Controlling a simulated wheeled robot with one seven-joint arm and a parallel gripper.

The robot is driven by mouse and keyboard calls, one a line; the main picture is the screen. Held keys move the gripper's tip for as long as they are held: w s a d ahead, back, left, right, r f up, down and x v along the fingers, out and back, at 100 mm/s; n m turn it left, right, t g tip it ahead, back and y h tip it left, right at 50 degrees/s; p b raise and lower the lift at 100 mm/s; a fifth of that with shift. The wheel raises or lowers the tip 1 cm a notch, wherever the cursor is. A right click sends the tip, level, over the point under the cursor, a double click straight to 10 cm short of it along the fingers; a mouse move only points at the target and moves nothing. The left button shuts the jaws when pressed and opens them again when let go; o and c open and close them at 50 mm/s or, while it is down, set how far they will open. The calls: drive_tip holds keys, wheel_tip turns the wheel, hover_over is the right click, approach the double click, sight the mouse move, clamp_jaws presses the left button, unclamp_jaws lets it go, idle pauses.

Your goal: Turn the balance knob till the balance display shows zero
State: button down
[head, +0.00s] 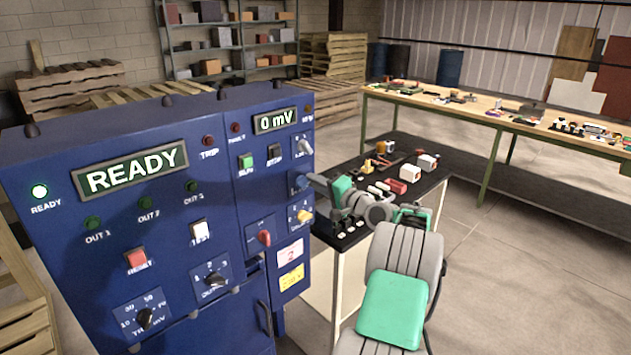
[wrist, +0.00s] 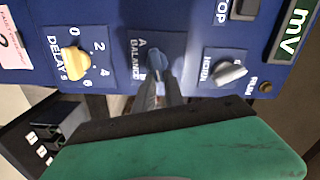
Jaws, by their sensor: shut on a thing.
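In the head view my gripper (head: 308,181) reaches the panel from the right, and the knob is mostly hidden there. The balance display (head: 275,121) at the top of the panel reads 0 mV. Only its mV end (wrist: 295,30) shows in the wrist view.
A yellow delay knob (wrist: 77,64) and a grey-white horn knob (wrist: 230,72) flank the balance knob closely. A READY display (head: 130,168) and a lit ready lamp (head: 39,191) are on the blue cabinet. A black-topped table (head: 440,172) with small parts stands behind my arm.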

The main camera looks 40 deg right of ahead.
idle(0.3)
drive_tip(key=c, duration=1.4)
unclamp_jaws()
drive_tip(key=shift+c, duration=0.2)
drive_tip(key=s+b, duration=0.2)
drive_tip(key=s, duration=0.6)
drive_tip(key=shift+d, duration=0.15)
